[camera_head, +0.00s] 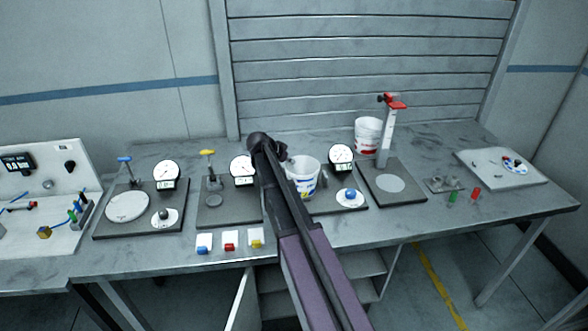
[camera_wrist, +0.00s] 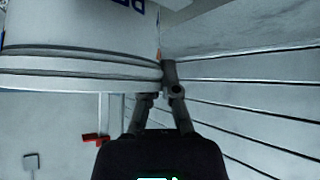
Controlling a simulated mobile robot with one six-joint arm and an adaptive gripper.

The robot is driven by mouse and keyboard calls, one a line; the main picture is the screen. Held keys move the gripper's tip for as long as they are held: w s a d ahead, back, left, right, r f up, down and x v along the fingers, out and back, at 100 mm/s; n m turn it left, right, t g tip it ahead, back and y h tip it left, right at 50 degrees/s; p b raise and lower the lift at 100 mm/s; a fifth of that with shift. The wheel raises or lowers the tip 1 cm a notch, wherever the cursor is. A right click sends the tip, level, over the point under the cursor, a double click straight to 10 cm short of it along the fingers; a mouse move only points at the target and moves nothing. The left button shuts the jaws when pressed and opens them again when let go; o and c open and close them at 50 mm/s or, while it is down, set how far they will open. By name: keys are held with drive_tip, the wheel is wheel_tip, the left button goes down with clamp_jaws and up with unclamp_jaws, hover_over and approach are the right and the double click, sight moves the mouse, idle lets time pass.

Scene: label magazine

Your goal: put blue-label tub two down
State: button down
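The blue-label tub (camera_head: 303,178) is white and upright, near the middle of the bench, just right of my arm. Its rim and some blue lettering fill the upper left of the wrist view (camera_wrist: 80,65), upside down. My gripper (camera_wrist: 165,82) is at the edge of this rim: one finger passes behind the rim, the other is against its outer side. The fingers look closed on the rim. In the head view my arm hides the fingertips. Whether the tub's base touches the station plate under it cannot be told.
A red-label tub (camera_head: 368,136) stands at the back right, beside a post with a red clamp (camera_head: 393,103). Dial gauges (camera_head: 341,156) stand along the bench. Three colour-tagged blocks (camera_head: 230,241) lie at the front edge. A dark plate with a pale disc (camera_head: 391,183) is bare.

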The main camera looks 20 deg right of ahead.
drive_tip(key=shift+r, duration=0.15)
wheel_tip(320, 180, up, 3)
drive_tip(key=p, duration=0.3)
drive_tip(key=shift+r+p, duration=0.2)
drive_tip(key=shift+p, duration=0.1)
drive_tip(key=p, duration=0.1)
approach(298, 177)
drive_tip(key=s+d, duration=0.1)
drive_tip(key=s+d+f, duration=0.1)
drive_tip(key=d, duration=0.1)
drive_tip(key=s+d+f, duration=0.1)
drive_tip(key=shift+s+d+f, duration=0.15)
drive_tip(key=shift+s+d, duration=0.05)
drive_tip(key=s+a+n+t+y, duration=0.1)
drive_tip(key=s+a+n+t, duration=0.2)
drive_tip(key=a, duration=0.8)
drive_tip(key=shift+s+a+n+y, duration=0.3)
drive_tip(key=shift+s+n, duration=0.5)
drive_tip(key=shift+s, duration=0.3)
